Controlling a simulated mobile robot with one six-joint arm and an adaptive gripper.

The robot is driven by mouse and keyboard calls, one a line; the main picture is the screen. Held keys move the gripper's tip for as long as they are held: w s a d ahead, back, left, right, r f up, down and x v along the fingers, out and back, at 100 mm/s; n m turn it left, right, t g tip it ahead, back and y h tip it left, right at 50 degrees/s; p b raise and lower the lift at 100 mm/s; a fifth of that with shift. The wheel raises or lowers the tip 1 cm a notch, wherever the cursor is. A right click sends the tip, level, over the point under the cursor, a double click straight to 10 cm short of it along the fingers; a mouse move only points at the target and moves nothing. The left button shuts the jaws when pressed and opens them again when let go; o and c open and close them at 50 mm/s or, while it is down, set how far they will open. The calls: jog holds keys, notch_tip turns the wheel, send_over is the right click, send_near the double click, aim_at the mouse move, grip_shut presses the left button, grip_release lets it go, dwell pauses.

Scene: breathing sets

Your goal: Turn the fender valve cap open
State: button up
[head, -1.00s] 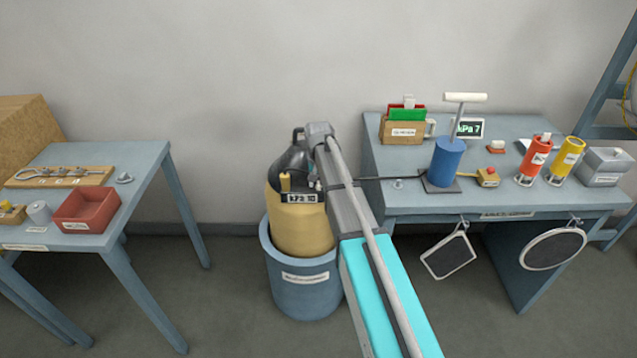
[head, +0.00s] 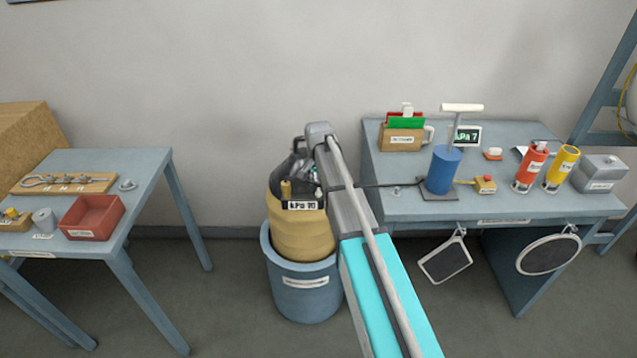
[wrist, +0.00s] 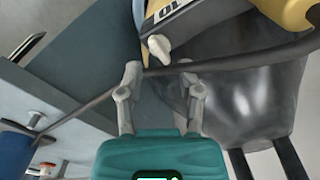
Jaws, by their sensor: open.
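The fender is a tan-yellow body (head: 300,232) standing in a round blue bin (head: 300,295). A dark gauge reading about 10 (head: 303,205) and a small brass fitting (head: 286,189) sit at its top. In the wrist view, a pale winged knob (wrist: 159,48), which looks like the valve cap, sits beside the yellow fender (wrist: 290,12). My gripper (wrist: 162,82) is open and empty. Its fingertips are just short of the knob, apart from it in the picture. In the head view my arm hides most of the gripper and the knob.
A thin dark hose (wrist: 230,62) crosses just past my fingertips. It runs to a blue pump (head: 443,170) on the right table (head: 400,203). The left table (head: 140,165) holds a red tray (head: 92,228). Open floor lies between the left table and the bin.

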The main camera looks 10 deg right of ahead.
jog(key=shift+r+p, duration=5.1)
jog(key=shift+r, duration=0.35)
jog(key=s+f+n+b, duration=0.4)
jog(key=s, duration=0.9)
jog(key=s+a+f+n+b, duration=0.1)
jog(key=s+f+n+b, duration=0.3)
jog(key=s, duration=0.9)
jog(key=shift+s+f+b, duration=0.2)
jog(key=shift+f+b, duration=0.6)
